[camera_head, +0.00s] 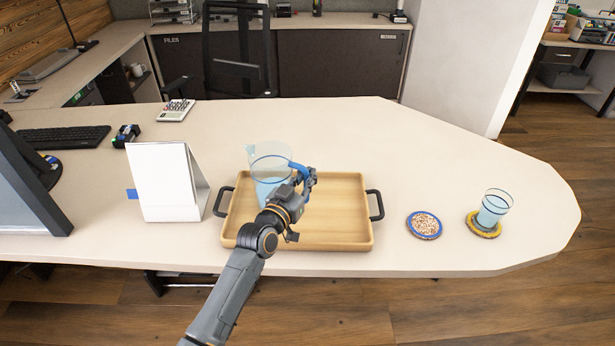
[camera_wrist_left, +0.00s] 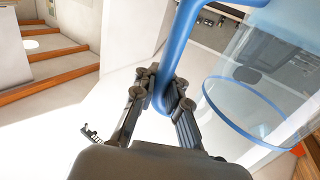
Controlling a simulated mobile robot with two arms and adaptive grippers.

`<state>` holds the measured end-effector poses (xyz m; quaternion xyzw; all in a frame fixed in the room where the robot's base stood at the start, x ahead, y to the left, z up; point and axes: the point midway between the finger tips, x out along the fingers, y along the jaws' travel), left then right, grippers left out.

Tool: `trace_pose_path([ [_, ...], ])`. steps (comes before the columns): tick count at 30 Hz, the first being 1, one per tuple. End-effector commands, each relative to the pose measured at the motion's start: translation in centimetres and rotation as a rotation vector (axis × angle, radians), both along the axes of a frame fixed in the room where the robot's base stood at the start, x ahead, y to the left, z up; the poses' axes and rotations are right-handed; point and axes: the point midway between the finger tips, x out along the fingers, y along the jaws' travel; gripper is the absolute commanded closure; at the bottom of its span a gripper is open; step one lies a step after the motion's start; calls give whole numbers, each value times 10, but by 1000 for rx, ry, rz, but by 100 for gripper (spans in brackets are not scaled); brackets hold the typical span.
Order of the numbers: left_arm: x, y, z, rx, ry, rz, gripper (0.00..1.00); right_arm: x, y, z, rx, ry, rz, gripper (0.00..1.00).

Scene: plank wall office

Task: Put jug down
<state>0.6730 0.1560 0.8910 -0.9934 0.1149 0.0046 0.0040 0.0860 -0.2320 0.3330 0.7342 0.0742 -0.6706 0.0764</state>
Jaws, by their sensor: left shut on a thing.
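A clear jug (camera_head: 268,165) with a blue handle and light blue liquid is at the left part of a wooden tray (camera_head: 345,237) in the head view. It looks upright; I cannot tell whether its base touches the tray. My left gripper (camera_head: 305,180) is shut on the jug's blue handle, on the jug's right side. In the left wrist view the two fingers (camera_wrist_left: 164,92) close around the blue handle, and the clear jug body (camera_wrist_left: 265,80) shows at the right. The gripper and arm hide part of the jug's lower side. My right gripper is not in view.
A blue-rimmed coaster (camera_head: 424,225) lies empty right of the tray. A glass of light blue liquid (camera_head: 493,208) stands on a yellow-rimmed coaster (camera_head: 484,229). A white stand-up card (camera_head: 165,185) is left of the tray. The tray's right half is clear.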

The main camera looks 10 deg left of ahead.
Motion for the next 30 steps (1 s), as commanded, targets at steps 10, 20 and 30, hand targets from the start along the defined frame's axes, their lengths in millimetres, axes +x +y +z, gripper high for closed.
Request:
trace_pose_path([
  [10,0,0,-1,2,-7,1,100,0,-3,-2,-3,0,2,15],
  [20,0,0,-3,0,0,0,64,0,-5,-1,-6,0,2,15],
  [30,-21,5,-2,1,1,1,64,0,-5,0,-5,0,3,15],
])
